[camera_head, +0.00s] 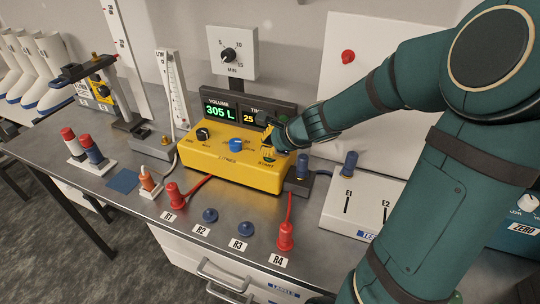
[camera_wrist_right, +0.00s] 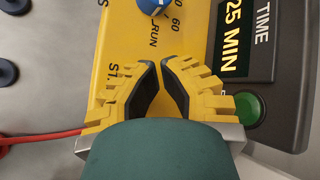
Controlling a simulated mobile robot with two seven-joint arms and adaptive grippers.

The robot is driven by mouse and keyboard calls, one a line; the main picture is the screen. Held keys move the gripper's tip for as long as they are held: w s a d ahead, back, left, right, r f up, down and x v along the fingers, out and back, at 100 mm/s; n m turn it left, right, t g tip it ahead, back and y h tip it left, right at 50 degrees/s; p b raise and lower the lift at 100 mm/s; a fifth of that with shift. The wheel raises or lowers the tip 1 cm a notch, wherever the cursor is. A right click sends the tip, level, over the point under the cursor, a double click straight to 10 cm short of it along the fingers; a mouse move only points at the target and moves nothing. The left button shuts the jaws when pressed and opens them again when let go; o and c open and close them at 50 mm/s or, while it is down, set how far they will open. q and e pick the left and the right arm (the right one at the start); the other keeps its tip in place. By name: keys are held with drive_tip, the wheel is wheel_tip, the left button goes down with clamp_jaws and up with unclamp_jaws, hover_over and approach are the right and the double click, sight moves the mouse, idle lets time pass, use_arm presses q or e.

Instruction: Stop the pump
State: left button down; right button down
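The pump is a yellow box (camera_head: 215,160) on the bench, with a dark display showing 305 L and 25 under a TIME label. A black knob (camera_head: 203,134) and a blue knob (camera_head: 236,145) sit on its top face. My right gripper (camera_head: 268,156) is over the right end of that face, by the START lettering. In the right wrist view its yellow fingers (camera_wrist_right: 158,64) converge with almost no gap at the tips, holding nothing. A green button (camera_wrist_right: 248,107) shows beside the right finger. Contact with the pump cannot be told. My left gripper is out of view.
Red plugs (camera_head: 285,236) with red leads and blue caps (camera_head: 210,215) stand along the front by labels R1 to R4. A white box (camera_head: 352,207) marked E1 and E2 is to the right. A dial (camera_head: 230,54) is behind the pump.

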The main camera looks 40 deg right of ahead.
drive_tip(key=shift+r, duration=0.1)
drive_tip(key=shift+r+p, duration=0.75)
drive_tip(key=shift+p, duration=0.05)
wheel_tip(320, 180, up, 5)
drive_tip(key=p, duration=0.4)
drive_tip(key=shift+p, duration=0.35)
idle(0.6)
